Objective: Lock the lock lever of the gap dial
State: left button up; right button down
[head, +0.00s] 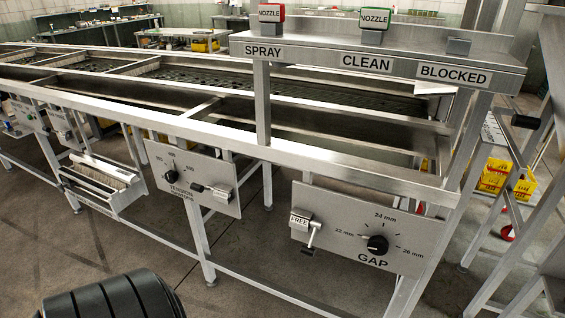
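The gap panel (345,262) is a grey plate on the front of the machine frame, marked GAP with 22 mm, 24 mm and 26 mm around a black dial (377,244). The dial's exact setting is too small to read surely. To the left of the dial is the lock lever (313,236), a small metal lever with a dark end, hanging down below a block. The block carries a label (300,220) that reads FREE. Neither of my grippers is in view, and nothing touches the lever or the dial.
A similar tension panel (218,199) with its own dial and lever is to the left. Above is a shelf (400,62) labelled SPRAY, CLEAN and BLOCKED, with a red nozzle block (271,13) and a green one (376,18). Yellow crates (492,178) stand at right.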

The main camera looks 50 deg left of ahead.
aim_at(308, 251)
jog(key=i+j+u, duration=0.15)
jog(key=u, duration=1.1)
